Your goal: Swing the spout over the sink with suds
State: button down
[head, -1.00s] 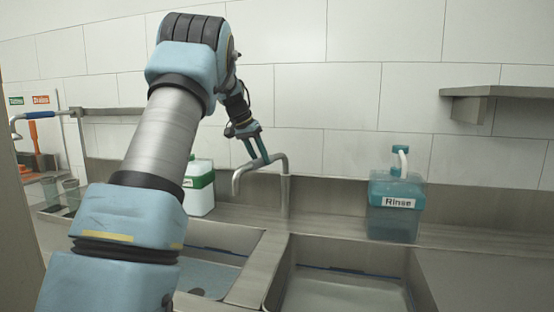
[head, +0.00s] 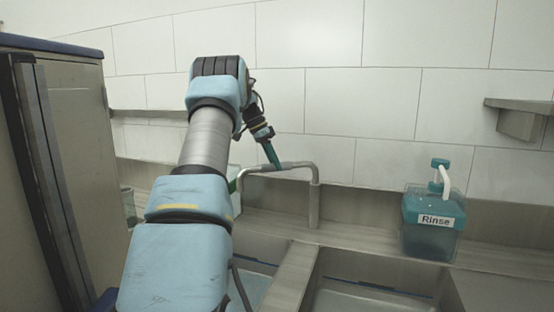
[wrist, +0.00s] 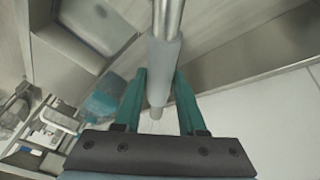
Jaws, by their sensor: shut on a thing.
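The metal spout (head: 285,166) is a bent tube on an upright post behind the sinks. Its arm points left, with the outlet end down near the back of the left sink (head: 262,262). My gripper (head: 274,163) is shut on the spout's horizontal arm. In the wrist view the spout's grey sleeve (wrist: 164,65) lies between the two teal fingers of my gripper (wrist: 160,78). The right sink (head: 365,296) holds pale liquid. My arm covers much of the left sink, and I cannot tell suds in either one.
A teal "Rinse" bottle (head: 432,228) with a pump stands on the ledge at right. A tall cabinet (head: 75,130) fills the left side. A wall shelf (head: 520,118) is at upper right. A white container (head: 234,176) is partly hidden behind my arm.

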jog(key=shift+w+r, duration=0.1)
jog(key=shift+w, duration=0.05)
jog(key=c, duration=0.5)
grip_release()
jog(key=v, duration=1)
jog(key=shift+a+r+b, duration=0.2)
jog(key=shift+r+b, duration=0.05)
jog(key=shift+b, duration=0.1)
